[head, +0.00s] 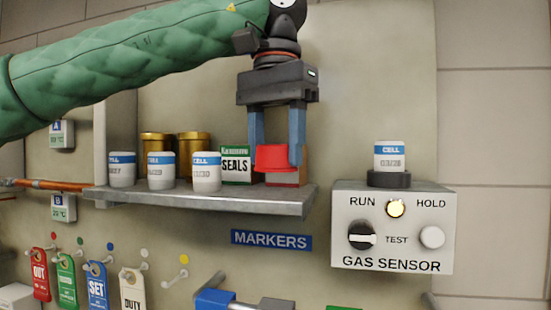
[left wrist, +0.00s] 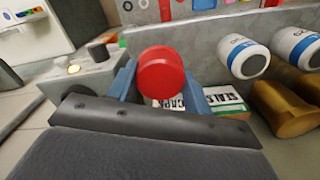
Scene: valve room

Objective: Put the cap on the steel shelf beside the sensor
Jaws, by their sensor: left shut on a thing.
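The red cap (head: 274,157) is between the blue fingers of my left gripper (head: 277,150), at the right end of the steel shelf (head: 225,200). My left gripper points down and is shut on the cap, which also shows in the left wrist view (left wrist: 161,72). I cannot tell whether the cap touches anything below it. The gas sensor (head: 393,229) is a pale box on the wall to the right of the shelf, with a lit yellow lamp. My right gripper is not in view.
On the shelf stand a green and white SEALS box (head: 236,165), a CAPS box (left wrist: 170,102) by the cap, several white cells (head: 207,172) and two gold cans (head: 194,150). Another cell (head: 389,156) stands in a dark ring atop the sensor. Tags (head: 97,284) hang below.

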